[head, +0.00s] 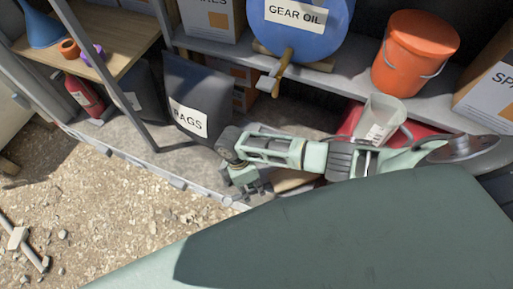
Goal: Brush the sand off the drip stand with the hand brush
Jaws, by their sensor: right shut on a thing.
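My right arm reaches in from the right, and its gripper (254,188) points down over the grey sill of the shelf bay. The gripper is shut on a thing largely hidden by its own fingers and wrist. A tan piece (292,181) shows just right of the fingers, under my forearm; it looks like part of the hand brush, but this is not clear. I cannot make out a drip stand or sand on it for certain; my arm covers much of the floor below the gear oil drum (318,28). My left gripper is out of view.
The blue drum's tap (272,80) sticks out above my forearm. A grey jug (380,118), an orange bucket (412,55) and a dark rags bin (196,98) stand close around. A red extinguisher (85,97) is at left. Gravel ground lies in front.

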